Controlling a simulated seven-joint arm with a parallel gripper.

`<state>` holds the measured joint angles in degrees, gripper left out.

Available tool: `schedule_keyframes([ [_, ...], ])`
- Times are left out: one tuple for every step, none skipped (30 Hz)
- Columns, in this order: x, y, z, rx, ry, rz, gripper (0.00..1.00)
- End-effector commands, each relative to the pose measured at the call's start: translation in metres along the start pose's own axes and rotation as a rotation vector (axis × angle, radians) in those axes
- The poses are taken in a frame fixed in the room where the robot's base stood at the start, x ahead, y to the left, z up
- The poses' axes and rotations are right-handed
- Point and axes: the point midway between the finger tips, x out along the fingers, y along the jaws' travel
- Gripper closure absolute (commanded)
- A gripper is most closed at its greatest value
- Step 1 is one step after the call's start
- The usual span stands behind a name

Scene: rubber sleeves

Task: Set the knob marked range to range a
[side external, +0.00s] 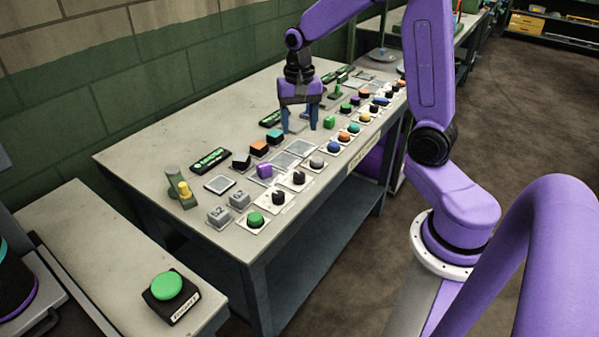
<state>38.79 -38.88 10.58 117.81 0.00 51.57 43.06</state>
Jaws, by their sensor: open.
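My gripper (299,128) points down over the middle of the long workbench, with its two blue fingers apart and nothing seen between them. Black knobs on pale plates stand along the bench's front edge: one knob (278,197) near the left end and another knob (298,177) just beyond it. More small dark knobs are at the far right end, one of them here (388,94). The labels are too small to read, so I cannot tell which knob is marked range or how it is set. My gripper is behind and beyond the two nearer knobs, apart from them.
Round buttons line the front edge, including a green one (256,219). A green stand with a yellow part (184,194) is at left. The bench's left rear surface (150,150) is clear.

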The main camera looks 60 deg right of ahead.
Motion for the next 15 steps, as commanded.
schedule_keyframes([
  [0.009,0.001,0.001,0.000,-0.005,0.005,0.38],
  [0.015,0.002,0.001,0.000,-0.005,0.005,0.38],
  [0.022,0.001,0.001,0.000,-0.005,0.005,0.38],
  [0.028,0.001,0.001,0.000,-0.006,0.005,0.38],
  [0.034,0.002,0.001,-0.001,-0.007,0.006,0.38],
  [0.041,0.002,0.002,-0.001,-0.006,0.006,0.38],
  [0.047,0.002,0.002,-0.001,-0.005,0.005,0.38],
  [0.052,0.001,0.001,-0.002,-0.006,0.006,0.38],
  [0.060,0.002,0.001,-0.002,-0.006,0.006,0.38],
  [0.066,0.002,0.001,-0.002,-0.006,0.005,0.38],
  [0.071,0.002,0.002,-0.002,-0.006,0.006,0.38],
  [0.078,0.002,0.002,-0.003,-0.006,0.006,0.38],
  [0.083,0.001,0.001,-0.003,-0.005,0.004,0.38],
  [0.088,0.002,0.001,-0.002,-0.006,0.005,0.38],
  [0.095,0.002,0.001,-0.002,-0.005,0.005,0.38],
])
